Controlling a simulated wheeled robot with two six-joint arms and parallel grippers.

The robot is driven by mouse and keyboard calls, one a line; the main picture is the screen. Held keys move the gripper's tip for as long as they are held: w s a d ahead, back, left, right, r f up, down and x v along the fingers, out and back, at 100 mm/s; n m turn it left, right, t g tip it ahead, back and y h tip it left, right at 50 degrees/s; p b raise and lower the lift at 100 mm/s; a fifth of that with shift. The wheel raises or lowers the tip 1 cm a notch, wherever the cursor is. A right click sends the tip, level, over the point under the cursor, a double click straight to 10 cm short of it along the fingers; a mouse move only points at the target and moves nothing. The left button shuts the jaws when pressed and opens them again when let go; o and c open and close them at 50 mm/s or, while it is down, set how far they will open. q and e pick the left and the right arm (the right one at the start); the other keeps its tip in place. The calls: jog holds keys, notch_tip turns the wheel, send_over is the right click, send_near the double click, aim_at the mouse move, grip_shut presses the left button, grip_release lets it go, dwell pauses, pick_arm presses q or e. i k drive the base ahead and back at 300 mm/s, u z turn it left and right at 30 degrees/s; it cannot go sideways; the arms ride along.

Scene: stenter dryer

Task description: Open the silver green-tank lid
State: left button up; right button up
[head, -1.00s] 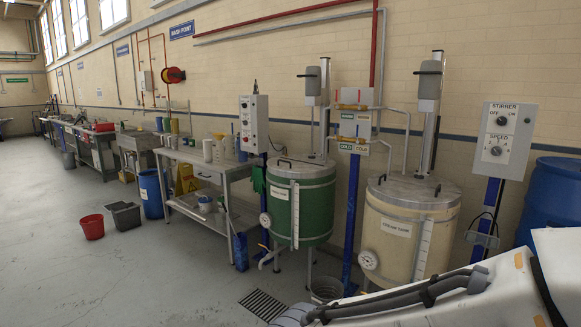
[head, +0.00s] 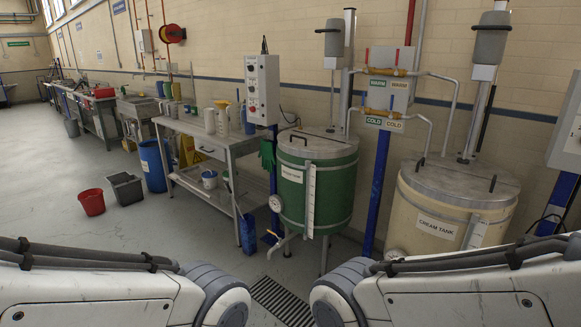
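The green tank (head: 332,192) stands on legs in the middle of the head view, with a label and a pale vertical gauge strip on its front. Its silver lid (head: 318,146) lies flat on top and looks shut, with dark handles (head: 299,140) on it. A stirrer motor on a post rises behind the lid. My two arms reach in from the lower left and lower right, below and in front of the tank. Both grippers are outside the picture.
The cream tank (head: 448,208) with its own silver lid stands to the right. A control box (head: 262,88) on a blue post and a metal workbench (head: 215,140) are to the left. A floor drain (head: 280,300) lies in front. Red bucket (head: 91,202) and grey bin stand on open floor.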

aim_at(295, 139)
jog(key=z, duration=0.05)
jog(key=i, duration=2.45)
jog(key=u, duration=0.2)
